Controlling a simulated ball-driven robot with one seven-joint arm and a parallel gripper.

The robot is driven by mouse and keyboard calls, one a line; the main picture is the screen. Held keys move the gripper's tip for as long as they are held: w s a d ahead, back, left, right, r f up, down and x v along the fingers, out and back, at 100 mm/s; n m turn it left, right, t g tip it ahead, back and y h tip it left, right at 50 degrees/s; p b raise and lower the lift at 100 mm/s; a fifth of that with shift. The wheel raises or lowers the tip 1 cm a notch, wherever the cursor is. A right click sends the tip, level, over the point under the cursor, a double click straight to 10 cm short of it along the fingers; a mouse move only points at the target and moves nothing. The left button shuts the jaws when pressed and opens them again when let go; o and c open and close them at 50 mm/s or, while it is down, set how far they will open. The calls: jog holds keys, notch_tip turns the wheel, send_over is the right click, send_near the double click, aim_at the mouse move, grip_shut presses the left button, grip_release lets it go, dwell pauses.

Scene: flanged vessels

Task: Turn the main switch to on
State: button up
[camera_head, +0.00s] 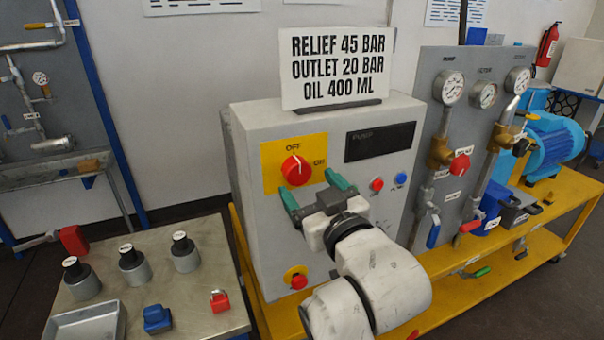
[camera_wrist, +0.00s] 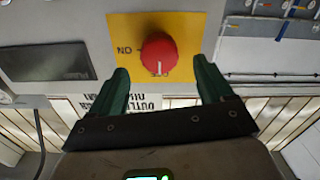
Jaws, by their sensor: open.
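The main switch is a red rotary knob (camera_head: 296,170) on a yellow plate (camera_head: 272,153) on the grey cabinet's front. "OFF" is printed above it and "ON" to its right. Its white mark points up toward OFF. In the upside-down wrist view the knob (camera_wrist: 158,50) has its mark at the bottom, with ON at left. My gripper (camera_head: 311,187) is open and empty, its green fingers in front of the cabinet, below and right of the knob in the head view. In the wrist view the gripper (camera_wrist: 160,76) has fingers spread wider than the knob, which appears between them; contact is not visible.
A sign (camera_head: 336,66) stands on the grey cabinet (camera_head: 240,225). A dark display (camera_head: 380,142), a small red button (camera_head: 377,184), a blue button (camera_head: 401,179) and a red stop button (camera_head: 298,281) are close by. A table (camera_head: 195,300) with vessels stands at left.

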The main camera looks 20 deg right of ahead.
aim_at(300, 175)
jog(key=shift+w+p, duration=0.3)
jog(key=shift+w, duration=1.85)
jog(key=c, duration=1)
